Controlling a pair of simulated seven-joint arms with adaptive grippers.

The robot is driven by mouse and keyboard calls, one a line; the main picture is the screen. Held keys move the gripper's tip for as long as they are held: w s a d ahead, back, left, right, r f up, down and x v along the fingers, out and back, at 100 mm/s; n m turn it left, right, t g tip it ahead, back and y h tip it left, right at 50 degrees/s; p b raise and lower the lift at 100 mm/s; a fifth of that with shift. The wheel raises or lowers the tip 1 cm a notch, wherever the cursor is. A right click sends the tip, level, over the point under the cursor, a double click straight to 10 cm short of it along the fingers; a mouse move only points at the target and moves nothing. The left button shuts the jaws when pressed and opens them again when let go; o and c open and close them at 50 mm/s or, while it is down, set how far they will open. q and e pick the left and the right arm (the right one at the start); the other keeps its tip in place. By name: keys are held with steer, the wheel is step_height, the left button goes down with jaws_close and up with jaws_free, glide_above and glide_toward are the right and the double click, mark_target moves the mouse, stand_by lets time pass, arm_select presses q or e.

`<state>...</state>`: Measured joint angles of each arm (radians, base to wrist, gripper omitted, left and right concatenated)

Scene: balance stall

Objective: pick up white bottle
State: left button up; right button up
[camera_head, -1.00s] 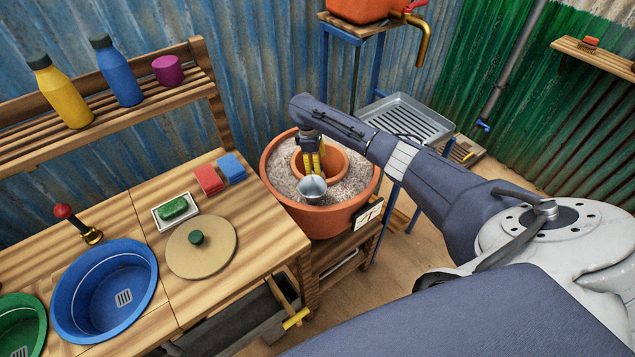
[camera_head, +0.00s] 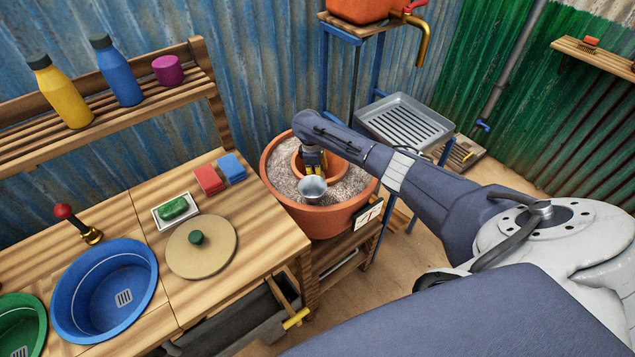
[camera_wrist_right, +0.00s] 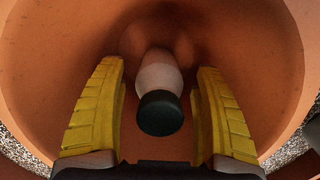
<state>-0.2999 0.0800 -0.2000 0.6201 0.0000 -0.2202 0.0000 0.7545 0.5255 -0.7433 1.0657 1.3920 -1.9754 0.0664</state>
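The white bottle (camera_wrist_right: 158,75) with a dark cap (camera_wrist_right: 160,113) stands inside the inner clay pot (camera_wrist_right: 245,45), seen from above in the right wrist view. It is hidden in the head view. My right gripper (camera_wrist_right: 160,85) points down into the pot. Its yellow fingers are open, one on each side of the bottle, with a gap on both sides. In the head view this gripper (camera_head: 314,160) is over the inner pot (camera_head: 340,165), its fingertips hidden. My left gripper is not in view.
A larger clay pot (camera_head: 325,222) filled with grey grit surrounds the inner pot. A metal cup (camera_head: 312,188) sits at the front of the inner pot. A wooden counter (camera_head: 270,225) with basins is at left; yellow (camera_head: 62,95) and blue (camera_head: 120,75) bottles stand on a shelf.

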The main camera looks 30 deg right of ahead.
steer(key=c, duration=1.4)
steer(key=shift+r, duration=0.1)
